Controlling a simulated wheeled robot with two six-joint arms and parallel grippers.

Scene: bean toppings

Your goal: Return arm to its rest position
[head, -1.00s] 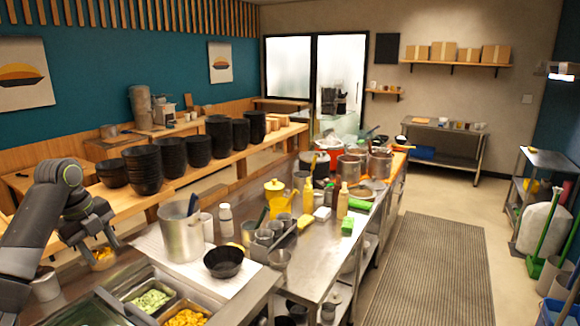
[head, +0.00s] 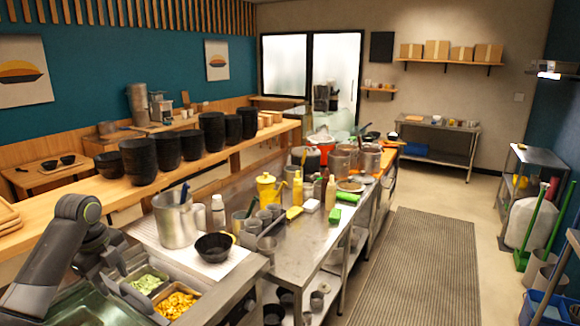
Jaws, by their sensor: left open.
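My left arm comes in from the left, and my left gripper (head: 118,266) hangs low beside the topping trays. It is open, and I see nothing held in it. Close to it are a tray of green topping (head: 148,281) and a tray of orange-yellow topping (head: 176,303). A black bowl (head: 213,248) stands on the white board on the counter, to the right of the gripper and apart from it. My right gripper is not in view.
A large metal pot (head: 177,222) stands on the counter just beyond the gripper. Stacked black bowls (head: 138,161) line the wooden shelf. The floor mat (head: 425,265) at right is clear.

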